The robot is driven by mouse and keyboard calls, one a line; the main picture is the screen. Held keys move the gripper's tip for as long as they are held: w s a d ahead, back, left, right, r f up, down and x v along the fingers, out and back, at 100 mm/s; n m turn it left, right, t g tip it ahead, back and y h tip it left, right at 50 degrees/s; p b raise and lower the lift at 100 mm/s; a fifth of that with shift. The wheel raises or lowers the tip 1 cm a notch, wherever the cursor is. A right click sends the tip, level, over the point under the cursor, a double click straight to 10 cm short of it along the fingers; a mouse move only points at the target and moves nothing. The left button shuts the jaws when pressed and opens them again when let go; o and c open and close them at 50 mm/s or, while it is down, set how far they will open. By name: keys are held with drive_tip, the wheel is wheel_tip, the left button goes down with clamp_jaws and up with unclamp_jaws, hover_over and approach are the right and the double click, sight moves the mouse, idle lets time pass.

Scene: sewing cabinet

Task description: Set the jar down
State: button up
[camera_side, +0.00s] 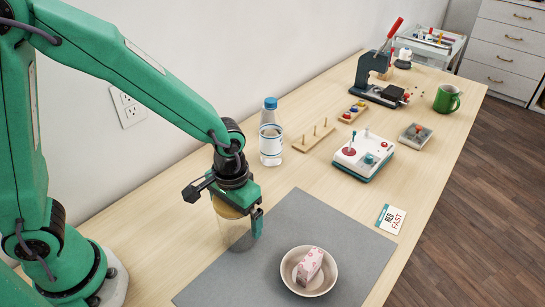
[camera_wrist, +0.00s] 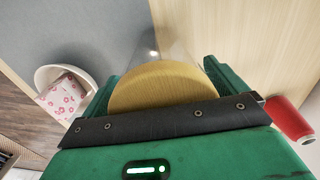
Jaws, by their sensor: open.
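The jar (camera_side: 237,238) is clear glass with a flat tan lid, upright at the left edge of the grey mat. In the wrist view its round lid (camera_wrist: 165,88) is close below my gripper. My gripper (camera_side: 241,214) is open, pointing down at the jar, with its fingers on either side of the lid. One green finger shows at each side of the lid in the wrist view. Whether a finger touches the lid I cannot tell. The jar's base is faint against the mat and table edge.
A white bowl (camera_side: 287,272) holding a pink patterned block (camera_side: 309,265) sits on the grey mat (camera_side: 345,235). A water bottle (camera_side: 270,137) and peg board (camera_side: 314,136) stand behind. A red cylinder (camera_wrist: 290,119) lies right in the wrist view. A card (camera_side: 391,219) lies beyond the mat.

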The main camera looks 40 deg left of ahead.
drive_tip(key=shift+r, duration=0.15)
wheel_tip(320, 180, up, 12)
idle(0.7)
idle(0.5)
drive_tip(key=shift+s+a+r, duration=0.1)
drive_tip(key=shift+a+r, duration=0.2)
drive_tip(key=shift+a, duration=0.15)
drive_tip(key=s+a+r+t, duration=0.2)
drive_tip(key=s+a, duration=0.2)
drive_tip(key=a, duration=0.2)
drive_tip(key=s+a+r+t, duration=0.3)
drive_tip(key=s+a, duration=0.1)
drive_tip(key=a, duration=0.3)
drive_tip(key=shift+s+a+r+t, duration=0.2)
drive_tip(key=shift+a+r+t, duration=0.1)
idle(0.6)
